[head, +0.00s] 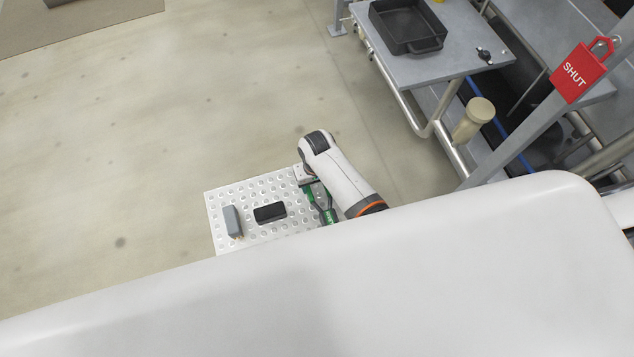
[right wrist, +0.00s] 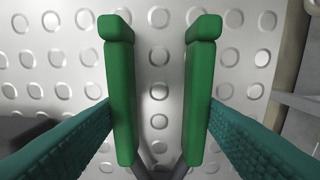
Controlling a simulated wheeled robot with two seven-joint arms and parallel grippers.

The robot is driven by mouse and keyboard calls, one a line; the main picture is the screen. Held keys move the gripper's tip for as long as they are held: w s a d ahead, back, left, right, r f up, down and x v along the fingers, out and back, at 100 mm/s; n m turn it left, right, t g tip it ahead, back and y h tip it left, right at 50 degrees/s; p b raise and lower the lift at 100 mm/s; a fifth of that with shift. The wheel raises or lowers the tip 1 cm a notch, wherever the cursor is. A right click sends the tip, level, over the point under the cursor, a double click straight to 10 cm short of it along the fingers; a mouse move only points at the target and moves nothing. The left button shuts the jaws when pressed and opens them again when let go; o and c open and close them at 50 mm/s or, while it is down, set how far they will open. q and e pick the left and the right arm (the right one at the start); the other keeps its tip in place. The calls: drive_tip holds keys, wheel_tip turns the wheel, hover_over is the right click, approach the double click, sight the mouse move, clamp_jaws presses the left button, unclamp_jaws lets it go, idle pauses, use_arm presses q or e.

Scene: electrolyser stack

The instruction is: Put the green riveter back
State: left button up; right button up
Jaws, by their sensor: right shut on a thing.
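The green riveter (head: 327,212) is at the right end of a dimpled metal plate (head: 255,190), partly hidden by my right arm. My right gripper (head: 307,181) is shut on it. In the right wrist view its two green handles (right wrist: 121,90) stand side by side between my teal finger pads, with dark metal below them. The dimpled surface shows behind the handles; I cannot tell whether the riveter touches it. My left gripper is not in view.
On the plate lie a black box (head: 270,212) and a grey device (head: 232,221). A grey bench (head: 440,62) with a black tray (head: 408,47) stands at upper right. A red SHUT sign (head: 577,73) hangs on a post. Open floor lies left of the plate.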

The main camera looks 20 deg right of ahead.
drive_tip(key=o, duration=0.7)
drive_tip(key=shift+o, duration=0.2)
wheel_tip(320, 180, up, 12)
drive_tip(key=p, duration=0.3)
